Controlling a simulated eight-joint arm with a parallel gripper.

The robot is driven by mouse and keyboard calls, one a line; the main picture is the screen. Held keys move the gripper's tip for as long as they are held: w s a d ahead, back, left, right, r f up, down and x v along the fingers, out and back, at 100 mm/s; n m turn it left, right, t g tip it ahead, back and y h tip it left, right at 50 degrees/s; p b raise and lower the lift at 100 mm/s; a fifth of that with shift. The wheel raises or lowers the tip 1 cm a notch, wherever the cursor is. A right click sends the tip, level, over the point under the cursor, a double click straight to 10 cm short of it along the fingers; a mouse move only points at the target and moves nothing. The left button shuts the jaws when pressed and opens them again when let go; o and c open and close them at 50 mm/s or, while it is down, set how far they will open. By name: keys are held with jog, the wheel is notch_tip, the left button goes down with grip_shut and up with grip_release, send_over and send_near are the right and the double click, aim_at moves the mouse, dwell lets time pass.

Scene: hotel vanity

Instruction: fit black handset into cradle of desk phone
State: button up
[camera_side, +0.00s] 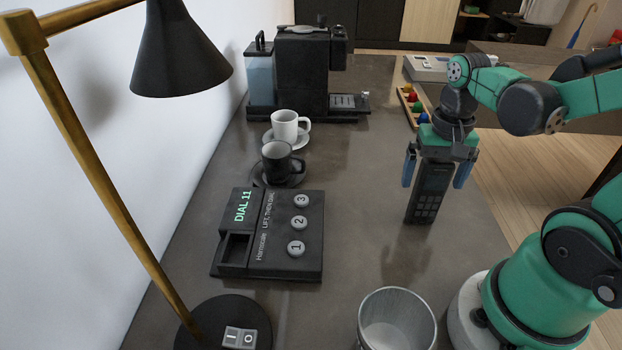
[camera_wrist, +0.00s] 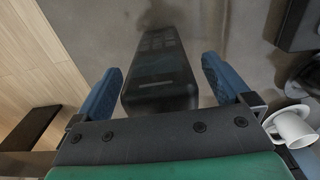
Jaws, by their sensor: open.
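The black handset (camera_side: 430,194) stands upright on the counter, at the right in the side view. My gripper (camera_side: 436,180) points down over it, with one blue finger on each side of its upper part. In the wrist view the handset (camera_wrist: 160,75) lies between the two fingers (camera_wrist: 162,80), with a gap on each side. The jaws are open. The desk phone (camera_side: 270,234) sits left of centre, its screen reading DIAL 11. It has three round buttons, and its cradle (camera_side: 236,249) is an empty rectangular recess at the left.
A metal bin (camera_side: 397,318) stands at the front. A black cup (camera_side: 278,162) and a white cup (camera_side: 286,127) stand behind the phone. A desk lamp (camera_side: 110,190) rises at the left. A coffee machine (camera_side: 302,72) stands at the back. The counter between phone and handset is clear.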

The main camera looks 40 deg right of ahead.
notch_tip(320, 180, up, 11)
jog(key=shift+r, duration=0.15)
jog(key=w+a+f+n+t, duration=0.3)
jog(key=w+a+n, duration=0.1)
jog(key=shift+a+f+n+t+h, duration=0.25)
jog(key=shift+f+n+t+h, duration=0.05)
jog(key=shift+n+t+h, duration=0.1)
jog(key=a+n+t, duration=0.1)
jog(key=w+a+f+n+t, duration=0.1)
jog(key=w+a+n, duration=0.1)
jog(key=a, duration=0.1)
jog(key=shift+w+f+n+t+y, duration=0.15)
jog(key=shift+f+n+t+y, duration=0.15)
jog(key=shift+f+t, duration=0.1)
jog(key=c, duration=0.3)
jog(key=shift+w+a+f+n+t, duration=0.1)
jog(key=shift+w+a+n+t, duration=0.05)
jog(key=shift+a+n+t, duration=0.2)
jog(key=shift+c, duration=0.3)
